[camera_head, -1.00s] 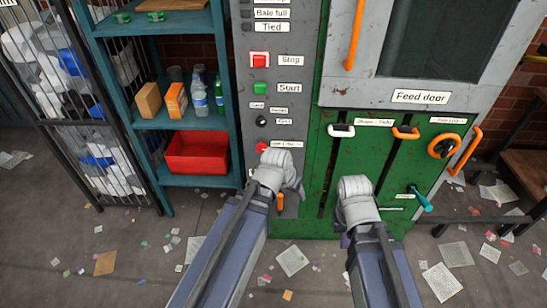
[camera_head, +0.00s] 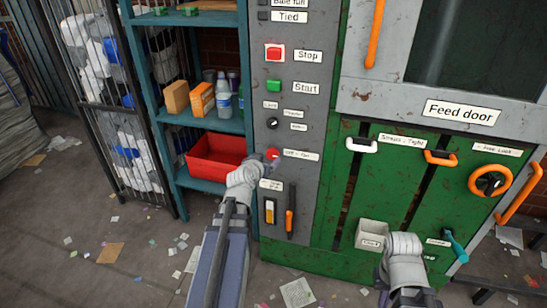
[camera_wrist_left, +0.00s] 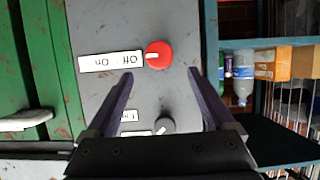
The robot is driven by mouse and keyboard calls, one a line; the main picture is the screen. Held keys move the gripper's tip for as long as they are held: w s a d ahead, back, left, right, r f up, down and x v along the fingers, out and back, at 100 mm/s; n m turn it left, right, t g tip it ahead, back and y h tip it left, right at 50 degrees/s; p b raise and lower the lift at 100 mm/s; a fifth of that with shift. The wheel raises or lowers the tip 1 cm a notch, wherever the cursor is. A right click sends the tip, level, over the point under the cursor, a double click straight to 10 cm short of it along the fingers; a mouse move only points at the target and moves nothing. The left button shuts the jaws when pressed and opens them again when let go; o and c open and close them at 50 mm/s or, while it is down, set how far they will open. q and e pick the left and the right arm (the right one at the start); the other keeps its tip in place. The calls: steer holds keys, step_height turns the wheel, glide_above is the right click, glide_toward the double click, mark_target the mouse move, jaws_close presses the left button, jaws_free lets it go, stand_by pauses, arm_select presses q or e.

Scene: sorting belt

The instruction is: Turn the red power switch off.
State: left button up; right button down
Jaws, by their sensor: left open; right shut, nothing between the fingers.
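The red power switch (camera_head: 271,154) is a round knob on the grey control panel, beside an "Off - On" label (camera_head: 301,155). My left gripper (camera_head: 268,164) is at the knob, partly covering it in the head view. In the left wrist view, upside down, the red knob (camera_wrist_left: 160,52) shows a pale mark on the side towards its label (camera_wrist_left: 111,61). There my left gripper (camera_wrist_left: 160,74) is open, one finger on each side, with no visible contact. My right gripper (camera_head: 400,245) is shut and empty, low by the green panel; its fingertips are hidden.
A black selector (camera_wrist_left: 165,125) sits near the red knob. Red Stop (camera_head: 274,53) and green Start (camera_head: 274,86) buttons are above. An orange-handled lever (camera_head: 290,220) is below. A red bin (camera_head: 215,170) stands on the shelf at left. A small grey box (camera_head: 371,235) is beside my right gripper.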

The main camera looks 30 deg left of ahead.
mark_target(272, 154)
arm_select(q)
steer(key=b+x, duration=0.2)
steer(key=x, duration=0.5)
steer(key=shift+w+f+b, duration=0.2)
steer(key=shift+w+b, duration=0.05)
steer(key=shift+b, duration=0.1)
steer(key=c, duration=1.3)
steer(key=shift+c, duration=0.2)
